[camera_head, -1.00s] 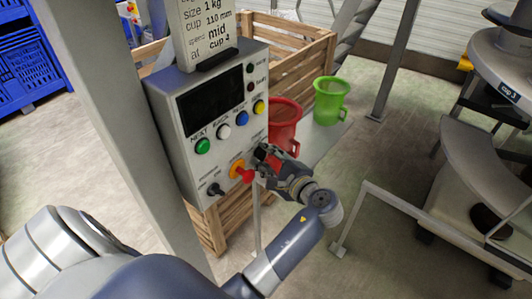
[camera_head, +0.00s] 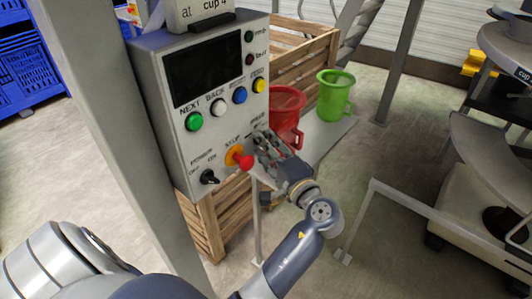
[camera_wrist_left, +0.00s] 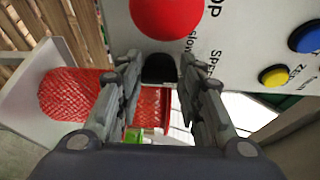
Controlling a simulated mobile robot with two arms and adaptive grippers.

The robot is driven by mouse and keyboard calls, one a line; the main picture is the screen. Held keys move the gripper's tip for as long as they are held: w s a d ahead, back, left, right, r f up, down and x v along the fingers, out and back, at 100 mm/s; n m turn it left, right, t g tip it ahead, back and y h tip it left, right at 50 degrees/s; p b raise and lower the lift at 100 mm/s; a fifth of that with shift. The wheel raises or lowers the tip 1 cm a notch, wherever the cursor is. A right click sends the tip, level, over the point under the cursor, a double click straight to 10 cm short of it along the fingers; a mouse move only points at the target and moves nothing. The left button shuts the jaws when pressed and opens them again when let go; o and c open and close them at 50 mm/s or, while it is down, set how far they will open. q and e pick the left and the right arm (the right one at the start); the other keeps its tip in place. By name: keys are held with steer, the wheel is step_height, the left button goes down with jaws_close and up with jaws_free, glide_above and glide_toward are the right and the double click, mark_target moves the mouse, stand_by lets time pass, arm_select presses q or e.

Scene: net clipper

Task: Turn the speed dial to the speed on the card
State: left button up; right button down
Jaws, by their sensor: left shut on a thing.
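A grey control box (camera_head: 150,95) carries a dark screen and several buttons. The card (camera_head: 183,15) on top is cut off by the frame; only its last line, about a cup, shows. My left gripper (camera_head: 262,150) is at the box's lower right, beside the red stop button (camera_head: 245,161), and hides the speed dial in the head view. In the left wrist view the black dial (camera_wrist_left: 160,68) sits between the fingertips (camera_wrist_left: 160,82), which are shut on it. The dial's pointer and most of its scale cannot be read. My right gripper is not in view.
The stop button stands out close to the dial, also in the left wrist view (camera_wrist_left: 166,14). The power knob (camera_head: 208,177) is lower left of it. A red cup (camera_head: 286,108) and a green cup (camera_head: 334,92) stand behind my gripper, near a wooden crate (camera_head: 300,55).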

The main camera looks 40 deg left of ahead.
arm_select(q)
steer(key=shift+w+d+r, duration=0.1)
steer(key=shift+w+r, duration=0.05)
steer(key=shift+w, duration=0.1)
steer(key=o, duration=0.8)
steer(key=shift+o, duration=1.3)
steer(key=shift+w, duration=0.15)
